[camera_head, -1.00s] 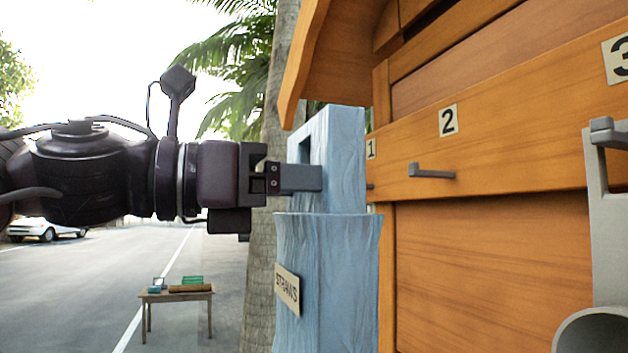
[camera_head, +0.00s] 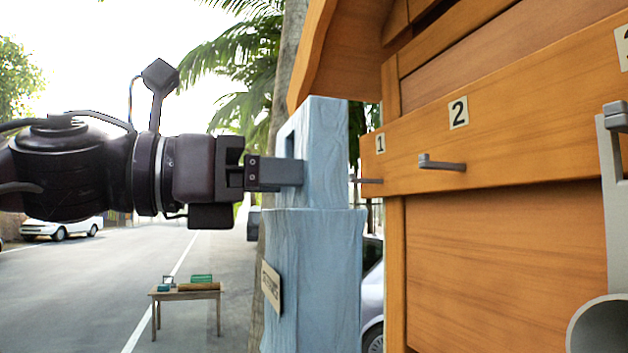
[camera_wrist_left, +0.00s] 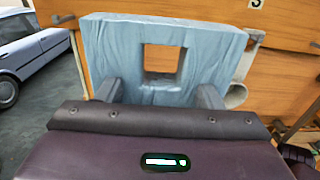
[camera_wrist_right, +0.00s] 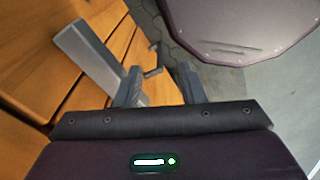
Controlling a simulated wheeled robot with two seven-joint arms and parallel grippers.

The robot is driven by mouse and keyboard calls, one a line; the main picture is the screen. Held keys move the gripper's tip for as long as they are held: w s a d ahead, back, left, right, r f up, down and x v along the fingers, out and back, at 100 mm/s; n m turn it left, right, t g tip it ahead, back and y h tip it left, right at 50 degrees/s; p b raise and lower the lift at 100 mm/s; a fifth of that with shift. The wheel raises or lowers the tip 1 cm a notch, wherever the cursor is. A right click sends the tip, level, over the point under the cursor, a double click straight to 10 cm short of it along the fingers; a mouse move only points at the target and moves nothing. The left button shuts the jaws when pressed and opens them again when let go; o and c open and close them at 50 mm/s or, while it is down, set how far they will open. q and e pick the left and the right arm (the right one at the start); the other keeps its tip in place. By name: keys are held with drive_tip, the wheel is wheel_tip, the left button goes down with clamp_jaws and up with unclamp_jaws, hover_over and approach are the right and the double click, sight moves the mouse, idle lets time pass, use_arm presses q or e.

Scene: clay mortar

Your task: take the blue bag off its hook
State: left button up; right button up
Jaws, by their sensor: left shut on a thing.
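The blue bag (camera_head: 312,270) hangs upright from my left gripper (camera_head: 300,172), which is shut on its upper part, the handle with a square opening (camera_wrist_left: 120,50). A tan label (camera_head: 270,287) is on the bag's front. The peg hook under number 1 (camera_head: 370,181) sticks out from the wooden rail. In the head view the handle's edge is left of the hook's tip, with a small gap. My right gripper (camera_wrist_right: 160,86) is open with nothing between its fingers; it is outside the head view.
The orange wooden stall wall (camera_head: 490,260) fills the right side. An empty hook under number 2 (camera_head: 442,164) juts from the rail (camera_head: 540,120). A grey bracket with a tube (camera_head: 612,200) is at the right edge. A small table (camera_head: 187,294) and a white car (camera_head: 60,228) stand farther off on the road.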

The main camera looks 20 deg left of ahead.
use_arm(q)
drive_tip(key=v, duration=0.7)
drive_tip(key=shift+s+a+b, duration=0.2)
drive_tip(key=shift+a+b, duration=0.1)
drive_tip(key=shift+b, duration=0.05)
idle(0.6)
drive_tip(key=shift+v, duration=2.5)
